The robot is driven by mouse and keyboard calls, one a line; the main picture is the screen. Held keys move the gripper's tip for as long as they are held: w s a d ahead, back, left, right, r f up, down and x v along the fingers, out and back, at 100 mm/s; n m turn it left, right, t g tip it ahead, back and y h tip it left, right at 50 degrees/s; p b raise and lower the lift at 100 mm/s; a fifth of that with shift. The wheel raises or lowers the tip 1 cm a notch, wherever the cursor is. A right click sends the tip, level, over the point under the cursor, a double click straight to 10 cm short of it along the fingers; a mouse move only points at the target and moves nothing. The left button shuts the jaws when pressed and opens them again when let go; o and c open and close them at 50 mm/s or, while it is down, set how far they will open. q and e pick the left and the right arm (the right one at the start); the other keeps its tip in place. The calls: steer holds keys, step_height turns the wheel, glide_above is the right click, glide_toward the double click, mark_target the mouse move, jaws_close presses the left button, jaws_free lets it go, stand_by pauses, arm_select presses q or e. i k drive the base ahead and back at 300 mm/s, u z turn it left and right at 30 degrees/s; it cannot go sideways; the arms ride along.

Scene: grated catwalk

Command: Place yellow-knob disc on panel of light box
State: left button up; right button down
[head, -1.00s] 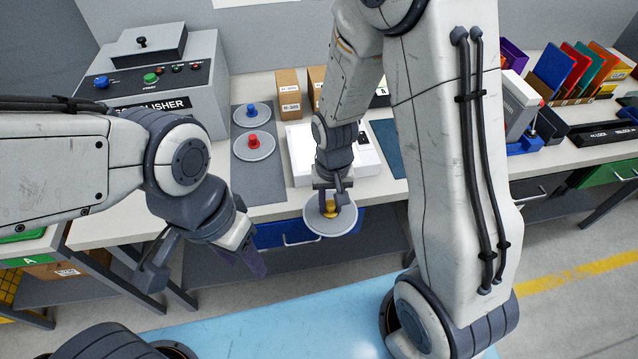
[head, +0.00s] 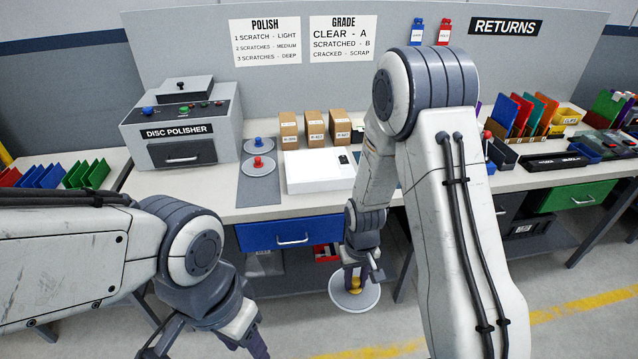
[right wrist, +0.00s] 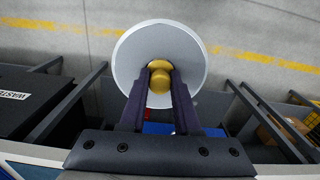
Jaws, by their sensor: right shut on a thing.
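The yellow-knob disc (head: 345,300) is a pale round plate held level in front of the bench, below the bench top. My right gripper (head: 355,277) is shut on its yellow knob; the right wrist view shows the knob (right wrist: 160,80) between the two fingers. The light box (head: 318,172) is a flat white box with a small black part at its right, on the bench behind and above the disc. Its top looks bare. My left gripper (head: 255,343) is low at the left, partly cut off by the frame edge, apart from these things.
A grey mat (head: 258,195) left of the light box bears a blue-knob disc (head: 258,144) and a red-knob disc (head: 260,165). The disc polisher (head: 182,135) stands further left. Small brown boxes (head: 314,127) stand behind the light box. A blue drawer (head: 290,233) is under the bench.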

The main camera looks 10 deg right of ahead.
mark_target(313, 163)
steer(key=k, duration=0.65)
steer(key=z, duration=0.6)
steer(key=i, duration=1.3)
steer(key=u, duration=0.35)
